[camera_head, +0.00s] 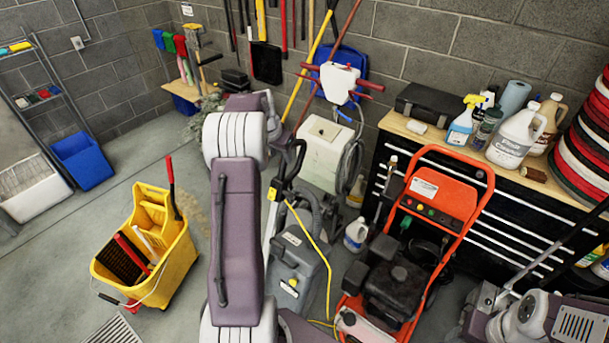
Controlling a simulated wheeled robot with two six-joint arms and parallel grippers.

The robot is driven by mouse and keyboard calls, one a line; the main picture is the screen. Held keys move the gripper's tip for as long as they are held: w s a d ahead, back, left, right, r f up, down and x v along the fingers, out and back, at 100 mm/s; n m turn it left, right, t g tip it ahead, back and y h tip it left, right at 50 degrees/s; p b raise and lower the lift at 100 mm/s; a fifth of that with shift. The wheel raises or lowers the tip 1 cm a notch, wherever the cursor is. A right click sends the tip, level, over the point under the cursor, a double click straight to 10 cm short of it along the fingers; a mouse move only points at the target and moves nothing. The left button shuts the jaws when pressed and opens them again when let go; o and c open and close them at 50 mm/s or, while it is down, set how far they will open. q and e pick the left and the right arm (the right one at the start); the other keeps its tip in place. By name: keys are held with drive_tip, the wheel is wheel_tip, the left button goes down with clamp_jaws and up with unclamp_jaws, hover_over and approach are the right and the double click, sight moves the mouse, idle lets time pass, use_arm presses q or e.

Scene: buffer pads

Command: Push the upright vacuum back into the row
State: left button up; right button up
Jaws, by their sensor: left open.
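The upright vacuum (292,262) is a grey machine with a black loop handle and a yellow cord. It stands on the floor right of my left arm, which hides part of its left side. My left gripper (270,112) is at the far end of that arm, above and left of the vacuum's handle. It is open, seen small and foreshortened, and I see nothing held in it. My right gripper (487,298) seems to be at the lower right, in front of the black drawer cabinet. Its jaws are not clear.
A beige machine (322,152) with red handles stands behind the vacuum. An orange-framed machine (432,190) stands to its right, before the drawer cabinet (535,207). A yellow mop bucket (172,262) stands left of my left arm. Clear floor lies around the bucket.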

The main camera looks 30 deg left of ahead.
sight(285, 164)
use_arm(q)
drive_tip(key=shift+w, duration=0.1)
drive_tip(key=shift+w+f, duration=0.25)
drive_tip(key=p+x, duration=0.4)
drive_tip(key=x, duration=0.4)
drive_tip(key=shift+a, duration=0.15)
drive_tip(key=shift+w+f, duration=0.25)
drive_tip(key=shift+f, duration=0.2)
drive_tip(key=shift+s, duration=0.1)
clamp_jaws()
idle(0.4)
